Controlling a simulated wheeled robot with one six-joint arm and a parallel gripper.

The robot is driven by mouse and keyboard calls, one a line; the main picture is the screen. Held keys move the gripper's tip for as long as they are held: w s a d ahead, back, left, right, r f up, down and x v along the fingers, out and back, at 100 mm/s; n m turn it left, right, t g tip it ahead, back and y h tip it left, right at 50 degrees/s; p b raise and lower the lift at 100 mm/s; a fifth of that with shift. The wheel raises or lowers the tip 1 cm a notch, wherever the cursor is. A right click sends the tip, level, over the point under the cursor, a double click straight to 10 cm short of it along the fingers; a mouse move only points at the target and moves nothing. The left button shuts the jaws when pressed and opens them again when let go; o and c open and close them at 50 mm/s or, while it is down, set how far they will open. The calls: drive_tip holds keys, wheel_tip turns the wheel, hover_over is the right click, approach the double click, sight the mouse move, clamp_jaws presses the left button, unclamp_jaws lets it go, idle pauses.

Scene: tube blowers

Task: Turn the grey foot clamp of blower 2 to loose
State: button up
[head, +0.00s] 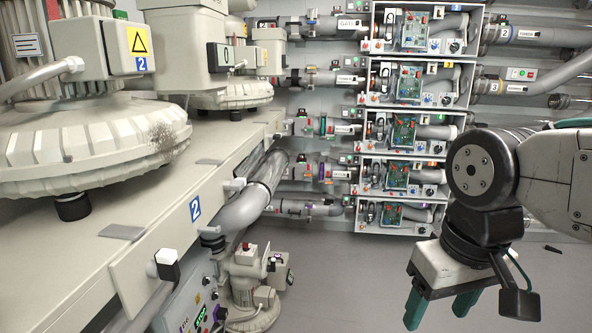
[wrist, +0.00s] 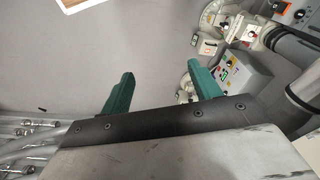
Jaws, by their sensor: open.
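Blower 2 (head: 85,135), a large beige ribbed blower with a blue "2" label on its box, stands at the left of the head view. A black foot (head: 72,207) holds it above the beige bench (head: 60,262). A grey flat plate (head: 122,232) lies on the bench near that foot. A lever with a black end (head: 168,266) sticks out from the bench's front. I cannot tell which of these parts is the grey foot clamp, nor its setting. My gripper (head: 440,308) is open and empty, at the lower right, well apart from the blower. Its green fingers also show in the wrist view (wrist: 164,80).
A rack of circuit-board boxes (head: 415,115) and grey pipes line the back wall. A small beige machine (head: 248,285) stands on the floor beside a control box (head: 190,305) below the bench. The grey floor (head: 350,285) between bench and gripper is clear.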

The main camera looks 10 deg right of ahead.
drive_tip(key=w+a+m+g+y, duration=0.2)
drive_tip(key=w+a+m+y, duration=0.25)
drive_tip(key=a, duration=0.25)
drive_tip(key=m+t+y, duration=0.7)
drive_tip(key=m+y, duration=0.5)
drive_tip(key=m, duration=0.6)
approach(243, 183)
drive_tip(key=a, duration=0.2)
drive_tip(key=shift+n, duration=0.25)
drive_tip(key=x, duration=0.7)
drive_tip(key=shift+w+a, duration=0.15)
drive_tip(key=shift+w, duration=0.3)
drive_tip(key=c, duration=1)
